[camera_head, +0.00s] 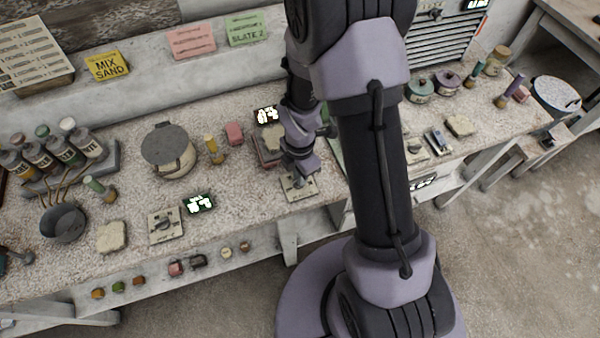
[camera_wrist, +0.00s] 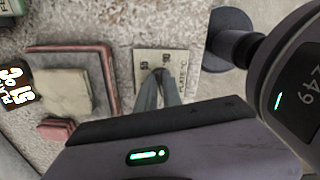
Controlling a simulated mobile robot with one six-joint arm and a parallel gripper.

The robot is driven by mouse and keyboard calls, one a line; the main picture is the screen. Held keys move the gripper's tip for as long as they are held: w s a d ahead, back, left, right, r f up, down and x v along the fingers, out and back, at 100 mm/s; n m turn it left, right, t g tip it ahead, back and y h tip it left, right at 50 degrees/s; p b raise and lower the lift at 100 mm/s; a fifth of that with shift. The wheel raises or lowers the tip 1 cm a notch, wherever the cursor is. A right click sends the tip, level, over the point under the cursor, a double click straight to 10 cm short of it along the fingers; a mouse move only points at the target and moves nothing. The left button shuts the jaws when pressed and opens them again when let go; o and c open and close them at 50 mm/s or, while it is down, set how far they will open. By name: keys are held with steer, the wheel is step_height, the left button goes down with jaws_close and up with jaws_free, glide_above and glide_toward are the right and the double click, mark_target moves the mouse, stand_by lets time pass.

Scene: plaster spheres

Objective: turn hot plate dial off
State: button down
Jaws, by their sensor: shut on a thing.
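A pale square dial plate (camera_head: 299,188) lies near the front edge of the bench, below my gripper (camera_head: 297,176). In the wrist view the dial plate (camera_wrist: 180,62) has small dark markings, and the two grey fingers of my gripper (camera_wrist: 158,76) reach down to its middle. The fingers are close together, shut on the dial's knob, which they mostly hide. I cannot read the dial's setting. A lit display (camera_head: 267,115) stands behind; it also shows in the wrist view (camera_wrist: 17,86), with lettering seen sideways.
A reddish square tray (camera_wrist: 112,82) with a pale block (camera_wrist: 62,92) lies beside the dial plate. Another dial plate (camera_head: 165,225) and a green-lit display (camera_head: 199,204) sit to the left. A lidded pot (camera_head: 170,152) and yellow-topped tool (camera_head: 213,148) stand behind them.

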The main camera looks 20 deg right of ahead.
stand_by(0.5)
steer(key=c, duration=1.5)
jaws_free()
step_height(320, 180, up, 18)
steer(key=p, duration=0.5)
steer(key=shift+f+p, duration=0.25)
steer(key=shift+p, duration=0.15)
steer(key=s+a+r+m+t+b, duration=0.1)
steer(key=s+m+b, duration=0.3)
steer(key=m, duration=0.4)
steer(key=s+a+r+m+t+y+b, duration=0.1)
steer(key=s+a+r+m+t+b, duration=0.1)
steer(key=m, duration=0.6)
steer(key=s+a+r+m+t+y+b, duration=0.1)
steer(key=s+r+m+t+b, duration=0.1)
steer(key=s+r+m+b, duration=0.3)
steer(key=s+m, duration=0.2)
steer(key=m, duration=0.2)
steer(key=shift+s+a+t+b, duration=0.3)
steer(key=shift+t+b, duration=0.1)
